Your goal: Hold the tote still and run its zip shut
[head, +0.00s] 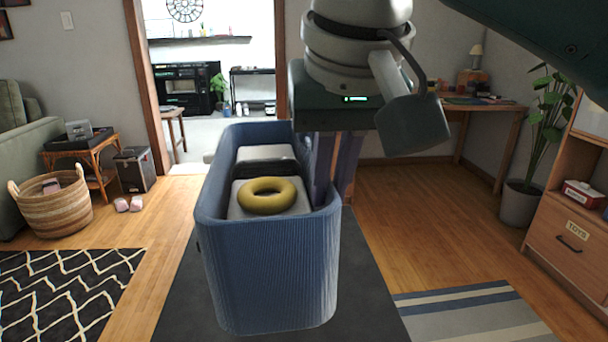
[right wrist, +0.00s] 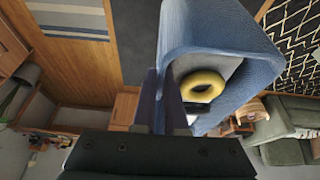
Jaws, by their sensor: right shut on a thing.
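The blue ribbed tote (head: 265,275) stands upright on a dark grey surface in the middle of the head view, its top open. Inside are a yellow ring (head: 267,196) and pale, box-like contents (head: 265,153) with a dark band between them. My right gripper (head: 326,190) points down at the tote's right side and is shut on its rim; the fingers hide the pinched part. In the right wrist view the fingers (right wrist: 162,85) meet the wall of the tote (right wrist: 225,30), with the yellow ring (right wrist: 202,85) beside them. I cannot make out the zip pull. My left gripper is out of view.
A patterned dark rug (head: 65,290) lies to the left, with a wicker basket (head: 52,205) behind it. A wooden cabinet (head: 570,235) and a potted plant (head: 525,200) stand to the right.

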